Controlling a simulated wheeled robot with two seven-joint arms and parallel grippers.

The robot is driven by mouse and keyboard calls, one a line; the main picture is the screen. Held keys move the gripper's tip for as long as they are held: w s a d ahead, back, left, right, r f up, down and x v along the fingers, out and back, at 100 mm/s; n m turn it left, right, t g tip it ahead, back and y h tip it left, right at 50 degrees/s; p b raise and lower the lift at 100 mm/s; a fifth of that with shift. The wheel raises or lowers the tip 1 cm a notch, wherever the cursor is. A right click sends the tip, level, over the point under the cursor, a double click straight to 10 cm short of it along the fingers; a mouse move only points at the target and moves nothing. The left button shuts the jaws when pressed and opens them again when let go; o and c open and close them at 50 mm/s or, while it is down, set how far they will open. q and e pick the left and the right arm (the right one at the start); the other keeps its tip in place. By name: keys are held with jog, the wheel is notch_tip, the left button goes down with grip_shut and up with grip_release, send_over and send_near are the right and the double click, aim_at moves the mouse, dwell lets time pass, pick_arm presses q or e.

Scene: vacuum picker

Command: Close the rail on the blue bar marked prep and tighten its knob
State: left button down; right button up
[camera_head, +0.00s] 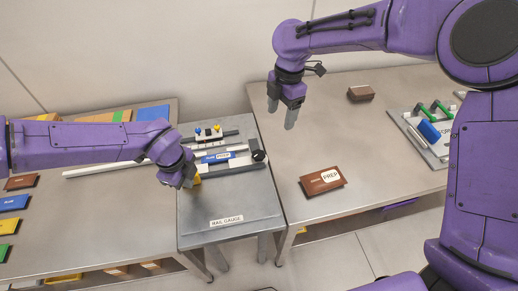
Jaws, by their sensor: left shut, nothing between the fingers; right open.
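The rail gauge (230,205) stands on a small grey table in the middle, with a "RAIL GAUGE" label at its front. The blue bar (218,157) marked PREP lies on it between dark rails. The front rail (236,169) runs just in front of the bar. A black round knob (258,155) sits at the right end of the rails. My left gripper (186,180) is shut and empty at the left end of the front rail; a small yellow thing (198,180) shows beside it. I cannot tell whether they touch. My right gripper (282,114) is open above the right table, apart from the knob.
A brown PREP card (323,180) lies on the right table. A brown block (361,94) is behind it. A grey tray (420,145) with green handles and a blue part is at far right. Coloured pieces lie on the left table. A long white rod (105,167) extends left.

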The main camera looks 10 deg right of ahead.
aim_at(259, 154)
jog(key=s+a+f+n+h, duration=0.1)
jog(key=s+a+f+n, duration=0.1)
jog(key=a+n, duration=0.4)
jog(key=shift+m, duration=0.7)
jog(key=f, duration=1)
jog(key=shift+w+a+f, duration=0.25)
jog(key=shift+f, duration=0.15)
jog(key=c, duration=1.1)
